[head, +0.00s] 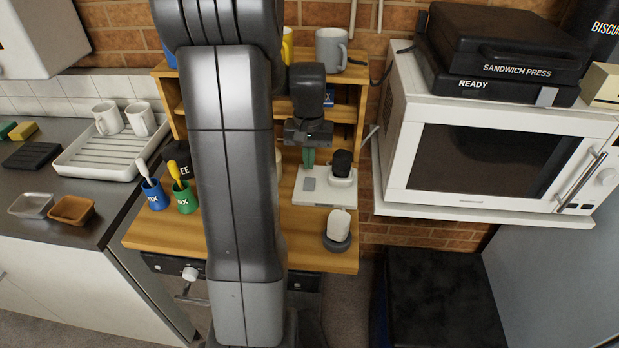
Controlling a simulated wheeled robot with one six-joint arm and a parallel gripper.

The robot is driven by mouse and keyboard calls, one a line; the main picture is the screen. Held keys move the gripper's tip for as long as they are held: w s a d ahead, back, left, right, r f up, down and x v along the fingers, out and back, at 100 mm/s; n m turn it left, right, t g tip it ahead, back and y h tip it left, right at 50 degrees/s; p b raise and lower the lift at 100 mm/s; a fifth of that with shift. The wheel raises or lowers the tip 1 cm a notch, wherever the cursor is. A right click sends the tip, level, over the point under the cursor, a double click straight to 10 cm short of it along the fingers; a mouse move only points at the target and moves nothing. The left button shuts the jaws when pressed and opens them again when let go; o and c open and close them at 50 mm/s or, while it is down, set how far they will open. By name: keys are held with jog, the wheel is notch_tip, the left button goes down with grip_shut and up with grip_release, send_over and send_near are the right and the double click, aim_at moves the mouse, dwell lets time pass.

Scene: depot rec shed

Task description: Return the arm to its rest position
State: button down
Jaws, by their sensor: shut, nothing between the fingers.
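My arm runs up the middle of the head view and hides part of the wooden bench. My gripper (309,158) points down at its end, with greenish fingertips close together and nothing seen between them. It hangs over or just behind the left part of a white flat device (318,198) on the wooden bench (300,248); I cannot tell the exact height. A black-topped white item (341,167) sits on that device, just right of the fingertips.
A white cylinder in a dark holder (338,228) stands near the bench front. Blue (154,197) and green (185,200) cups hold brushes at left. A shelf with a grey mug (331,49) is behind. A microwave (480,150) bearing a sandwich press (505,50) stands right.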

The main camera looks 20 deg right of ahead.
aim_at(309, 187)
dwell(0.4)
notch_tip(309, 187, down, 7)
jog(key=b, duration=0.6)
jog(key=shift+r, duration=0.15)
